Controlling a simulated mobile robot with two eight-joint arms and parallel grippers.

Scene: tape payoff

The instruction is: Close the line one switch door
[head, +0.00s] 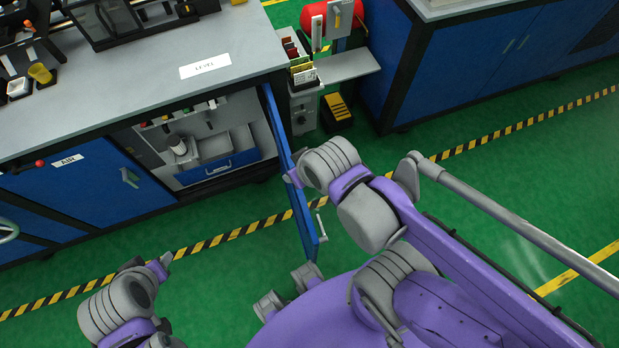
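The blue switch door (304,222) stands swung open from the bench cabinet, seen nearly edge-on, with a light bar handle (321,226) on its right-hand face. The cabinet opening (250,112) to its left is exposed. My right gripper (291,174) is at the right-hand face of the door, close to or touching it; its fingers are too small and covered to tell open from shut. My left gripper (164,262) is low over the green floor, in front of the cabinets and well left of the door. Its finger opening is not clear.
Inside the cabinet are a blue-fronted drawer (218,167) and a white cylinder (177,145). A grey side shelf (347,66) and a yellow-black pedal (337,108) stand right of the opening. The striped floor is clear.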

